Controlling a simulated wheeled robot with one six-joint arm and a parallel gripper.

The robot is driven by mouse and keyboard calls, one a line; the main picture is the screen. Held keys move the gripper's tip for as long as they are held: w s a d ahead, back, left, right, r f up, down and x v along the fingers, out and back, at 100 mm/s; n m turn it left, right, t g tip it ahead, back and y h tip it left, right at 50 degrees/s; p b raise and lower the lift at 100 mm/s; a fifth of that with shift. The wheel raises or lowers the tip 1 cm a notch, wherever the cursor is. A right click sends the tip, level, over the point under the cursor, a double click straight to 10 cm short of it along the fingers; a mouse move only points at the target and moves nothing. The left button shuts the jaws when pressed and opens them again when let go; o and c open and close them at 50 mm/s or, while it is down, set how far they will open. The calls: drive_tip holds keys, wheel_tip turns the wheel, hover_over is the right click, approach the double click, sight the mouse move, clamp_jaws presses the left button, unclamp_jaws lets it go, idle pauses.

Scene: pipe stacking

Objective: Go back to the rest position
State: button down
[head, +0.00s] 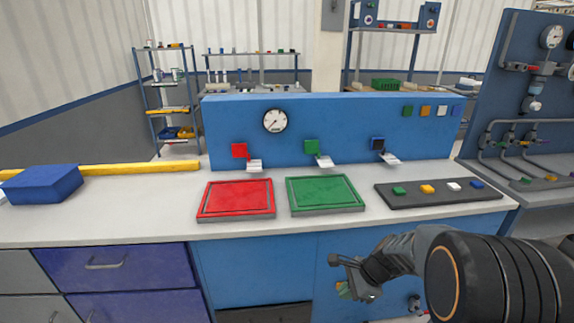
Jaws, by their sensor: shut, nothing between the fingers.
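My gripper (339,275) is at the lower middle right of the head view, in front of the blue cabinet and below the counter's front edge. My arm reaches to it from the right. The gripper is shut and empty, and its fingers look small. It is apart from everything on the counter.
The counter (110,218) holds a red tray (236,214), a green tray (325,209), a dark strip with coloured buttons (440,202), a blue box (42,184) and a yellow bar (140,168). A blue panel (340,115) stands behind. Pipework (545,130) is at right.

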drive_tip(key=s+r+n+t+h+p, duration=0.1)
drive_tip(key=s+r+n+h+p, duration=0.2)
drive_tip(key=s+r+n+p, duration=0.2)
drive_tip(key=s+r+n+t+h+p, duration=0.1)
drive_tip(key=s+r+n+p, duration=0.4)
drive_tip(key=r+n, duration=0.7)
wheel_tip(320, 180, up, 7)
drive_tip(key=shift+s+d+r+t+h, duration=0.15)
drive_tip(key=shift+s+d+t+h, duration=0.25)
drive_tip(key=shift+h, duration=0.5)
